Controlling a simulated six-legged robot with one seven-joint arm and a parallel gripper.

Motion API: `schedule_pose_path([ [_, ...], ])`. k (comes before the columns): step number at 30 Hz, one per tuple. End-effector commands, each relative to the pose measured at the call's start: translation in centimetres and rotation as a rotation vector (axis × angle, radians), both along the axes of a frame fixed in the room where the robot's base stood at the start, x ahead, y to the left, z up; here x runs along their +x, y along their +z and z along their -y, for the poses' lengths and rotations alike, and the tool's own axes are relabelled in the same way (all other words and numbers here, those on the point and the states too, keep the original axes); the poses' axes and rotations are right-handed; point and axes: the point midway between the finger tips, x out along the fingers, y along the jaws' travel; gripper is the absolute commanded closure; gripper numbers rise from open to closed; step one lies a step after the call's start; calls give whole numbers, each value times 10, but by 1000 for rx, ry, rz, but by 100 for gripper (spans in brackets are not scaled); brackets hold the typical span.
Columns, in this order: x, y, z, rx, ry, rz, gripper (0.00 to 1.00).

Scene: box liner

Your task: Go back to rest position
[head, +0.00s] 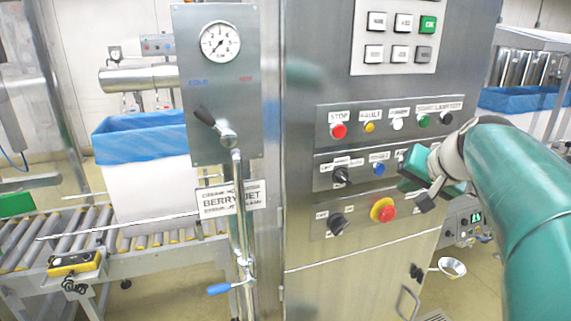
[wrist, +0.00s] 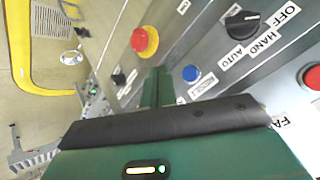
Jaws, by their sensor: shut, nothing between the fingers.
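My gripper (head: 418,168) is green and dark, at the end of my green arm on the right of the head view. It is in front of the steel control cabinet (head: 300,230), right of the blue button (head: 379,169) and above the red emergency stop (head: 383,209) on its yellow ring. In the wrist view my gripper (wrist: 158,80) points at the panel, its fingers together and empty. The emergency stop (wrist: 144,41) is left of the fingers there, and the blue button (wrist: 191,74) is right of them. Contact with the panel cannot be told.
A roller conveyor (head: 70,240) carries a white box (head: 150,190) with a blue liner (head: 140,138) on the left. A white bowl-like thing (head: 452,267) is low at the right.

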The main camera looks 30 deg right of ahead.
Motion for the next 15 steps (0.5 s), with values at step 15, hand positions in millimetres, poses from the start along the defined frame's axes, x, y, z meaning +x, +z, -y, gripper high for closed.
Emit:
schedule_pose_path([
  [15, 18, -10, -38, 0, 84, -25, 100],
])
